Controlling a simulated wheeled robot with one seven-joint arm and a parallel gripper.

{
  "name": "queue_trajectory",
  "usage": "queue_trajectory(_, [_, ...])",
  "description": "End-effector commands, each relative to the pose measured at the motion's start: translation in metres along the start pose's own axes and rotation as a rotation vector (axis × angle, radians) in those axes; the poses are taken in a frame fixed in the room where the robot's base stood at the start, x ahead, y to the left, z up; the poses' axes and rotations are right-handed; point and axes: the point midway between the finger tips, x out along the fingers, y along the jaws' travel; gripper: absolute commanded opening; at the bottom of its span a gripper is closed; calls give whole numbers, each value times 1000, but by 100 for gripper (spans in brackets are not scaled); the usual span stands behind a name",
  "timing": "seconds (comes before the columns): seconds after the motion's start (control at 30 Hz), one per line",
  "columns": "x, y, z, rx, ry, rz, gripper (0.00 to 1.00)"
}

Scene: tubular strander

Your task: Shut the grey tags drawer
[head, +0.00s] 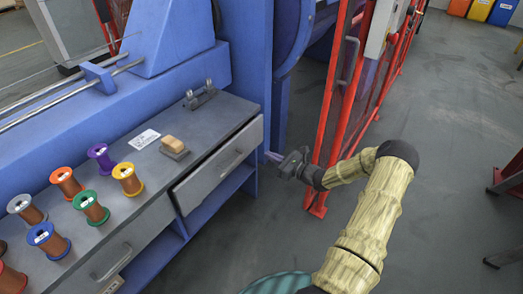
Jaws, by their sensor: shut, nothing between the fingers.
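A grey drawer (220,165) at the right end of the grey bench stands partly pulled out, with its front ahead of the cabinet face and a dark gap along its left side. Its bar handle (231,164) is on the front. I cannot read any label naming it as the tags drawer. My gripper (270,156) is shut and empty, just right of the drawer's right end. Its fingers point left toward the blue frame, and they look apart from the drawer.
Another grey drawer (128,250) with a handle sits lower left. The bench top (215,120) holds several wire spools, a wooden-topped block (174,146) and a metal bracket (199,94). A red mesh fence (345,90) stands close behind my arm. Open floor lies right.

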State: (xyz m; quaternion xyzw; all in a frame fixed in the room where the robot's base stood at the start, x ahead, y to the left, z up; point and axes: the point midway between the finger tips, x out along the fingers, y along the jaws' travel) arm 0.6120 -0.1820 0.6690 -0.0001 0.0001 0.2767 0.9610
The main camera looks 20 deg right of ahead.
Motion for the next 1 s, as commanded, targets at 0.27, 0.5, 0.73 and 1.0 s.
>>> queue_trajectory(0.27, [-13,0,0,1,-1,0,0])
queue_trajectory(0.5, [-12,2,1,-5,4,9,20])
queue_trajectory(0.73, [8,57,11,-137,120,221,25])
queue_trajectory(1.0, [4,170,26,-511,379,706,25])
